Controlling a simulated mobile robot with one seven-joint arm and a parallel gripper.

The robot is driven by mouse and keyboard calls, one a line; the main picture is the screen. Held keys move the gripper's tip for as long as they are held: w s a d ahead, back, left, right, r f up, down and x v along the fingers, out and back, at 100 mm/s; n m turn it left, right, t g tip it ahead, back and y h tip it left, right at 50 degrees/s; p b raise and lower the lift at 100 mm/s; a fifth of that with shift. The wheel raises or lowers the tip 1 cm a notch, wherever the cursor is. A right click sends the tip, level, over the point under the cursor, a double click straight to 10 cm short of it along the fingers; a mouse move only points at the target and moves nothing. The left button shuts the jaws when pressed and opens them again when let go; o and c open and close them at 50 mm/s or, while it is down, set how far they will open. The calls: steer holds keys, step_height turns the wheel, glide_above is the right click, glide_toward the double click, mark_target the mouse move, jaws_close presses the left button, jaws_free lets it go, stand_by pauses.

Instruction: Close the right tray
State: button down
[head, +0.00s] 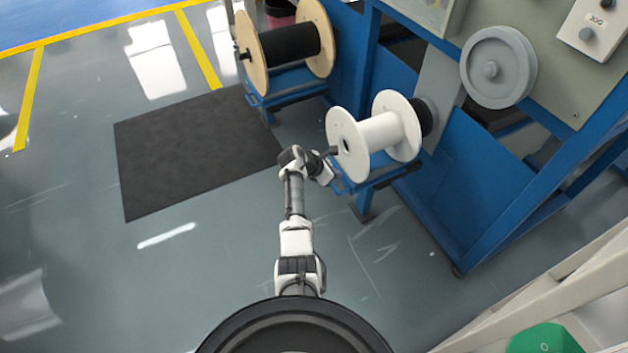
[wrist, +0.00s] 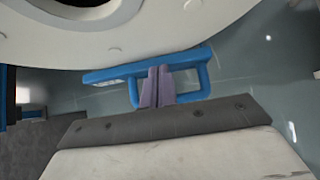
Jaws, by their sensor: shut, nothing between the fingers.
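The right tray (head: 378,178) is a blue carrier under an empty white spool (head: 378,132). It stands out from the blue machine frame. In the wrist view its blue front bar and handle loop (wrist: 190,62) lie just ahead of my gripper. My gripper (head: 331,172) is at the front left end of this tray, below the spool's near flange. In the wrist view its fingers (wrist: 158,84) are together and empty, with the tips over the middle of the blue bar. I cannot tell whether they touch it.
The left tray (head: 290,95) holds a wooden-flanged spool (head: 290,42) with black cable. The white spool's flange (wrist: 150,28) hangs close above my fingers. A blue machine frame (head: 470,200) stands to the right. A dark mat (head: 195,150) and open floor lie left.

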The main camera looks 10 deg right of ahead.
steer(key=d, duration=0.2)
steer(key=w+d+b, duration=0.1)
steer(key=d, duration=0.2)
steer(key=w+d, duration=0.1)
steer(key=d, duration=0.1)
steer(key=shift+w+d+f+b, duration=0.15)
steer(key=shift+w+d+b, duration=0.15)
steer(key=shift+b, duration=0.1)
steer(key=shift+d, duration=0.25)
steer(key=shift+d+r, duration=0.1)
steer(key=shift+r, duration=0.1)
